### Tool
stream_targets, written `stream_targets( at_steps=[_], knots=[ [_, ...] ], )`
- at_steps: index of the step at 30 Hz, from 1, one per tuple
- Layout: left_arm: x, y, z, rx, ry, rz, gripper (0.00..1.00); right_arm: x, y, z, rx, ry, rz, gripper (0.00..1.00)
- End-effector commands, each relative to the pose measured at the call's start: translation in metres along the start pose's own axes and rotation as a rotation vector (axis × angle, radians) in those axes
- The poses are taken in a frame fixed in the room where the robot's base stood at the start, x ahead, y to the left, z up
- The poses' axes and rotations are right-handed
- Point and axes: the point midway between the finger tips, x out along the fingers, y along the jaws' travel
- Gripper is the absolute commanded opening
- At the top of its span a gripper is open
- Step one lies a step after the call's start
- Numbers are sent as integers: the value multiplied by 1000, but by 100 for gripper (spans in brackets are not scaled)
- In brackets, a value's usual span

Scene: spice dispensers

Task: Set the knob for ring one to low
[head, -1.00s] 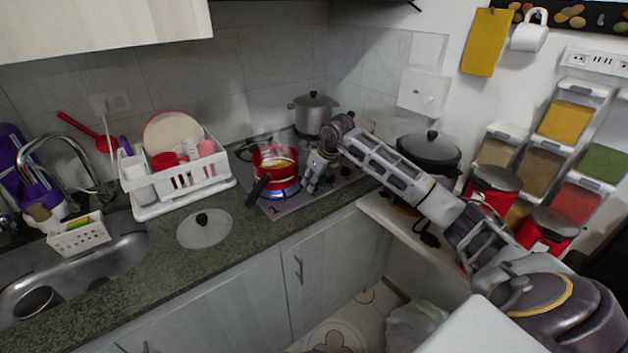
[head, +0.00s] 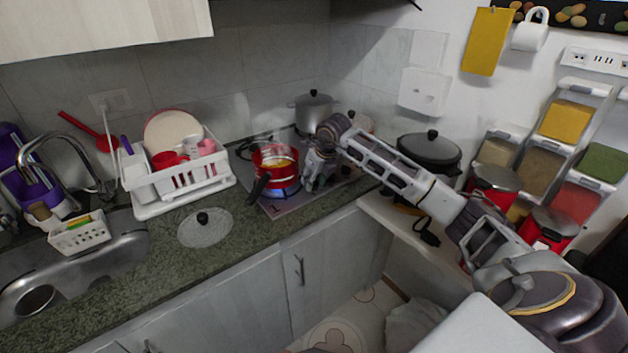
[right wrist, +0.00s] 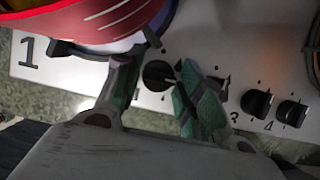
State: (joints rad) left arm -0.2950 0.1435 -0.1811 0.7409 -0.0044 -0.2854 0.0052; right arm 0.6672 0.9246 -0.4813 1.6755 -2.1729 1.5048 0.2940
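A row of dark knobs lies along the pale front strip of the hob. The leftmost knob (right wrist: 158,75), by the ring one side, sits between the fingers of my right gripper (right wrist: 160,72). The fingers are apart, with the knob in the gap; contact is not clear. In the head view my right gripper (head: 313,186) is low over the hob, right of the red pot. The red pot (head: 272,168) stands on ring one, with a blue flame (head: 287,192) under it. A printed "1" (right wrist: 29,52) marks that ring. My left gripper is out of view.
More knobs (right wrist: 257,103) lie to the right, one partly hidden by my finger. The pot's black handle (head: 258,190) juts toward the counter front. A grey pot (head: 313,108) stands behind, and a glass lid (head: 204,229) lies on the counter to the left.

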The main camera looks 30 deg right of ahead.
Motion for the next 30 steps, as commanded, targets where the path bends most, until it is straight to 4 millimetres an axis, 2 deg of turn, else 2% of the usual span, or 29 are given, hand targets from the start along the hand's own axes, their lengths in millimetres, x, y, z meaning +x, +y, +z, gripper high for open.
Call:
stream_targets(
  at_steps=[1,3,17,23,30],
  knots=[
    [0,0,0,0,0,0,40,0,0,0,0,0,0,49],
    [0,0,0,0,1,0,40,0,0,0,0,1,0,55],
    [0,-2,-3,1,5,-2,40,-4,0,0,-1,1,0,55],
    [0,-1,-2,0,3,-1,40,-21,0,0,-1,0,0,55],
    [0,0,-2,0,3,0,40,-55,0,0,-2,-1,-1,55]
  ],
)
